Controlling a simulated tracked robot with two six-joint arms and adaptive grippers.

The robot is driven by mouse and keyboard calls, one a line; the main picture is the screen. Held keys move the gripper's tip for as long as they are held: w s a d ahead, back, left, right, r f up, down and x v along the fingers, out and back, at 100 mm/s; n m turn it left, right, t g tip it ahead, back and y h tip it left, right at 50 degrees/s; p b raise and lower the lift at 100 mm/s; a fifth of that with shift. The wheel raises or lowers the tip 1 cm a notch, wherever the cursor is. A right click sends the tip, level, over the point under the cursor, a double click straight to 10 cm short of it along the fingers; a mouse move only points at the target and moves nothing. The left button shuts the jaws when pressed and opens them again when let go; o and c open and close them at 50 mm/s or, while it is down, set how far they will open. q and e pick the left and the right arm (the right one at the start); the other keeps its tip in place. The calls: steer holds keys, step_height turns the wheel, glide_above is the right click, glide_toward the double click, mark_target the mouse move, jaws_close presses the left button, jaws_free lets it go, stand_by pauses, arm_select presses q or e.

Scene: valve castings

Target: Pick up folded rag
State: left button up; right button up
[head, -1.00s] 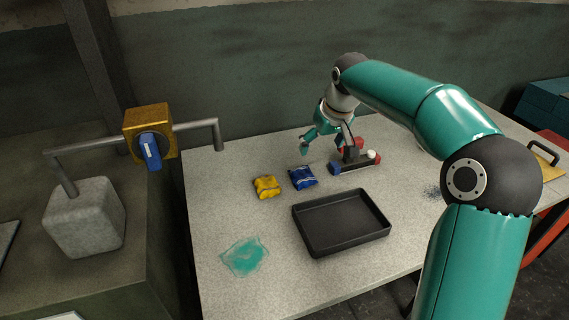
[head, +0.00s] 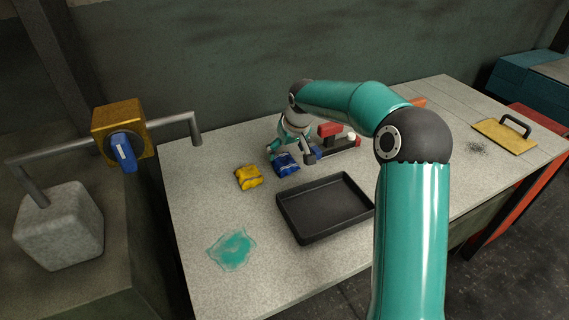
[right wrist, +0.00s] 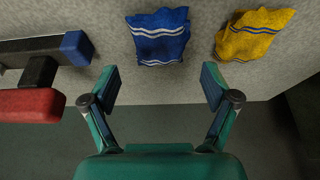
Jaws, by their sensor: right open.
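A blue folded rag with white stripes (head: 286,164) lies on the grey table. I cannot tell the height above the table. My left gripper is not in view.
A black tray (head: 290,222) stands in front of the rags. A dark bar with blue and red parts (head: 340,146) lies just right of my gripper. A teal smear (head: 231,250) marks the table front left. A yellow float with a black handle (head: 505,138) lies far right.

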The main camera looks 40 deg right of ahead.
mark_target(284, 160)
steer(key=p+x, duration=0.1)
steer(key=x, duration=0.4)
steer(key=shift+s+f, duration=0.15)
steer(key=shift+s, duration=0.05)
steer(key=shift+a, duration=0.1)
steer(key=c, duration=1.2)
steer(key=shift+c, duration=0.2)
steer(key=shift+r, duration=0.85)
step_height(284, 160, up, 18)
steer(key=p, duration=0.1)
steer(key=shift+r+p, duration=0.2)
steer(key=shift+p, duration=0.1)
steer(key=o, duration=0.4)
steer(key=shift+c, duration=1.3)
